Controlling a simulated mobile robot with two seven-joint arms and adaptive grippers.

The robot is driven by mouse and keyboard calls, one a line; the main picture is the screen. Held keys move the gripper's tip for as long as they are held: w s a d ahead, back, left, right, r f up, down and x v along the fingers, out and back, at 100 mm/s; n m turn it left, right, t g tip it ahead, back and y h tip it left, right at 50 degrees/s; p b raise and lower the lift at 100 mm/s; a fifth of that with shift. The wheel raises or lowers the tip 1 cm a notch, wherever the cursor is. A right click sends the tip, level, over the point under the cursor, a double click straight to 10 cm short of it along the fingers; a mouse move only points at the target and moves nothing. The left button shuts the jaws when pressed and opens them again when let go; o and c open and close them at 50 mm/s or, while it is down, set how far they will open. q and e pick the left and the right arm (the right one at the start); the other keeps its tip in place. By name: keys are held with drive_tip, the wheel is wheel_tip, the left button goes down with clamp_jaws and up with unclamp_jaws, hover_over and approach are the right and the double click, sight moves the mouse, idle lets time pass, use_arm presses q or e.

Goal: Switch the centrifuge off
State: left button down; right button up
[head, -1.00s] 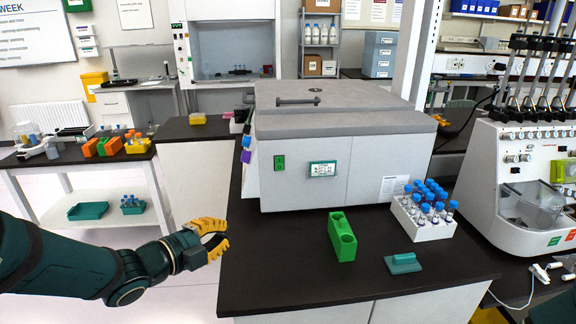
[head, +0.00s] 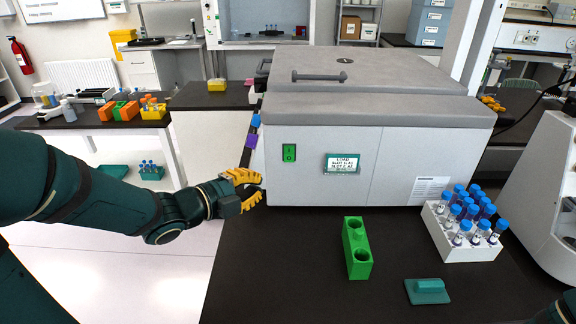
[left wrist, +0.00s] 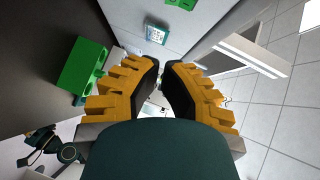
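The centrifuge (head: 315,180) is a large grey box with a closed lid on the dark bench. Its green switch (head: 289,152), with a light mark above and another below, is on the left of the front face. A label (head: 342,163) is to the right of it. In the left wrist view the switch (left wrist: 184,3) shows at the top edge and the label (left wrist: 157,32) below it. My left gripper (head: 256,188) is left of and below the switch, apart from it. Its yellow-backed fingers nearly meet at the tips (left wrist: 160,64), with nothing between them.
A green two-hole block (head: 357,258), a teal piece (head: 428,292) and a white rack (head: 470,248) of blue-capped tubes stand on the bench in front of the centrifuge. Purple and blue items (head: 254,130) are at its left side. Bench surface at front left is clear.

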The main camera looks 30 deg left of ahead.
sight(289, 154)
use_arm(q)
drive_tip(key=a+x, duration=0.1)
drive_tip(key=x, duration=0.3)
drive_tip(key=b+x, duration=0.1)
drive_tip(key=x, duration=0.3)
drive_tip(key=a+x, duration=0.1)
drive_tip(key=x, duration=0.4)
drive_tip(key=shift+w+a+f, duration=0.3)
drive_tip(key=shift+w, duration=0.15)
drive_tip(key=shift+w, duration=0.1)
